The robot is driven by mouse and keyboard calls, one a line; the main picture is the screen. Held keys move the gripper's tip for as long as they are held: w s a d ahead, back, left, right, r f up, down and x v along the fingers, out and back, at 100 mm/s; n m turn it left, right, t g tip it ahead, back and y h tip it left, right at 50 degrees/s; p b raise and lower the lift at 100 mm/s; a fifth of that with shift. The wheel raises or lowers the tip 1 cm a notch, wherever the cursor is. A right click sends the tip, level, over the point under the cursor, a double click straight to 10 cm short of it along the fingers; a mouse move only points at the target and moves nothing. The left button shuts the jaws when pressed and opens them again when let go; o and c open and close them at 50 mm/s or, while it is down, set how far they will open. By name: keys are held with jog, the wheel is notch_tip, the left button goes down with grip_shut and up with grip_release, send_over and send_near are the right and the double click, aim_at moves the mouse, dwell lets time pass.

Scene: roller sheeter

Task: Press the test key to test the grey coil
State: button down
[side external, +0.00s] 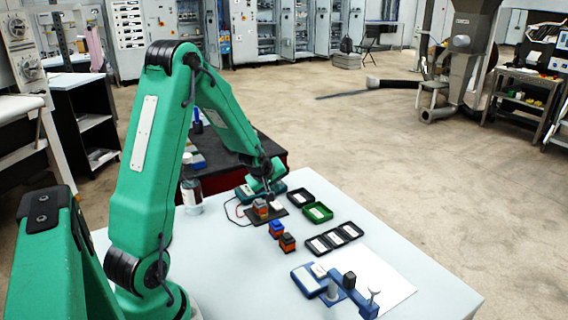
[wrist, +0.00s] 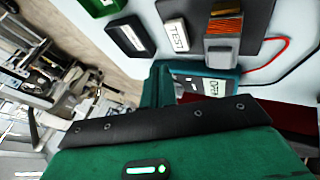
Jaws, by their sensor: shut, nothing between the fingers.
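The grey coil (wrist: 223,38), with orange winding between grey ends, sits on a dark test plate (wrist: 256,18). In the side view the coil (side external: 260,208) stands on the left part of the plate. The white test key (wrist: 175,35), marked TEST, is beside the coil; it also shows in the side view (side external: 278,206). A teal meter (wrist: 205,83) lies behind the plate; its display is hard to read. My gripper (side external: 269,196) is shut and empty, close above the plate near the key. I cannot tell whether it touches the key.
A blue coil (side external: 276,228) and a dark-topped coil (side external: 287,243) stand in front of the plate. A black tray (side external: 301,193), a green tray (side external: 317,212) and a long black tray (side external: 335,239) lie to the right. A blue device (side external: 310,281) stands near the front.

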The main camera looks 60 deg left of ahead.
jog(key=shift+r, duration=1.05)
jog(key=s+d+r+m+h, duration=0.1)
jog(key=s+d+r+m, duration=0.35)
jog(key=d, duration=0.25)
jog(key=s+d+r+m+h, duration=0.1)
jog(key=s+d+r+m, duration=0.2)
jog(key=d+r, duration=0.3)
jog(key=s+d+r+m+h, duration=0.1)
jog(key=s+d+r+m, duration=0.25)
jog(key=d, duration=0.45)
jog(key=s+d+r+m+h, duration=0.1)
jog(key=s+d+r+m, duration=0.1)
jog(key=s+d+m, duration=0.3)
jog(key=s, duration=0.3)
jog(key=shift+s+d+m+g, duration=0.15)
jog(key=shift+d+m+g, duration=0.15)
jog(key=shift+m, duration=0.1)
jog(key=c, duration=2.1)
grip_release()
jog(key=shift+r, duration=0.1)
